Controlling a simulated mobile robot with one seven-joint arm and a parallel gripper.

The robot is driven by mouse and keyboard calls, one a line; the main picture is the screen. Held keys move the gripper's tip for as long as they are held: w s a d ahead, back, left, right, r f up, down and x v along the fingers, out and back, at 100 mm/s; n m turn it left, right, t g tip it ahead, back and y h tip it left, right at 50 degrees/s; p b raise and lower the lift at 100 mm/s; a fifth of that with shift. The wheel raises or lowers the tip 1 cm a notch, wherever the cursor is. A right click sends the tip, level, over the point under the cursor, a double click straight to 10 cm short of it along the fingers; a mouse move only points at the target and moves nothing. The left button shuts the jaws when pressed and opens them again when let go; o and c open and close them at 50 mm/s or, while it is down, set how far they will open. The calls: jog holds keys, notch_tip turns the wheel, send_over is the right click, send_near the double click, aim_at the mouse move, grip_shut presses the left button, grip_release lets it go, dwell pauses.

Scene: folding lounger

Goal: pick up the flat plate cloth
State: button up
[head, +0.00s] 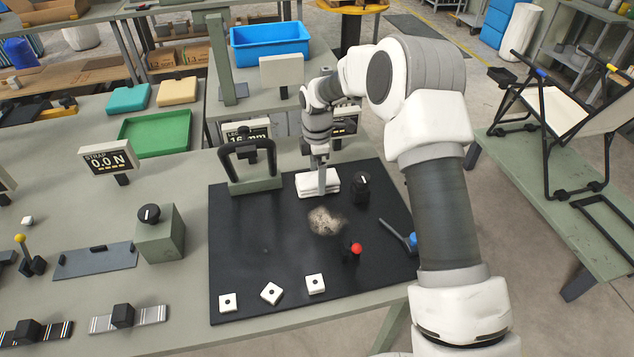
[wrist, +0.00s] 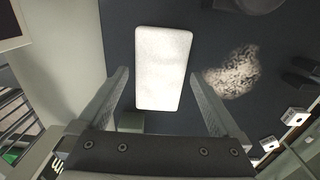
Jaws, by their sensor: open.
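The flat plate cloth (head: 311,182) looks like a white, folded, layered pad lying on the black mat (head: 232,275), near the mat's back edge. My gripper (head: 322,184) is directly over it in the head view, pointing down. In the wrist view the white cloth (wrist: 163,68) lies between and beyond the two fingers of my gripper (wrist: 160,88), with dark mat showing on both sides. The fingers are wide apart and hold nothing. I cannot tell how high the fingertips are above the cloth.
A grey speckled dirt patch (head: 325,221) lies in front of the cloth. A black knob (head: 362,187) stands close on its right, and a black handle frame (head: 253,165) on its left. A red-topped lever (head: 355,249) and white square pieces (head: 271,293) are nearer the front.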

jog(key=shift+f, duration=0.9)
jog(key=c, duration=1.2)
jog(key=shift+r, duration=0.15)
notch_tip(320, 180, up, 10)
jog(key=shift+f, duration=0.1)
jog(key=o, duration=0.7)
jog(key=shift+c, duration=0.2)
jog(key=c, duration=0.5)
